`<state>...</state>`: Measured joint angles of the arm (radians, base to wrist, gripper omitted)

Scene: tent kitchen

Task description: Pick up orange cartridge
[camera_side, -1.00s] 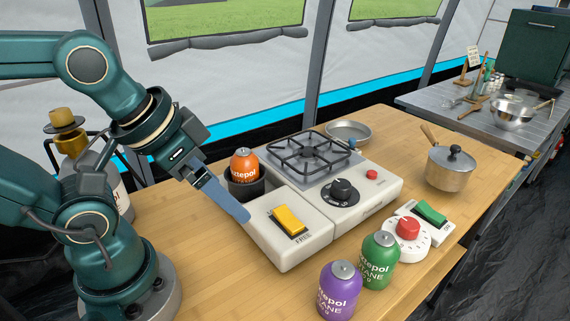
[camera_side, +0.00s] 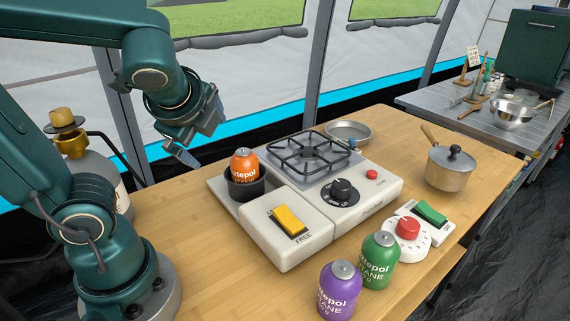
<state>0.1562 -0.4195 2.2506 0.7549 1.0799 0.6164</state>
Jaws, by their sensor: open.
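The orange cartridge (camera_side: 244,165) stands upright in a dark round holder (camera_side: 246,188) at the left end of the white stove unit (camera_side: 297,232). Its lower part is hidden by the holder wall. My gripper (camera_side: 198,150) is up and to the left of the cartridge, apart from it, with its fingers pointing down. It is open and empty. The far finger is partly hidden by the gripper body.
A yellow switch (camera_side: 288,220) sits on the stove front. A purple cartridge (camera_side: 339,292) and a green cartridge (camera_side: 379,260) stand at the front. A red dial (camera_side: 408,228), a lidded pot (camera_side: 449,168) and a pan (camera_side: 348,131) are further right. The table's left front is clear.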

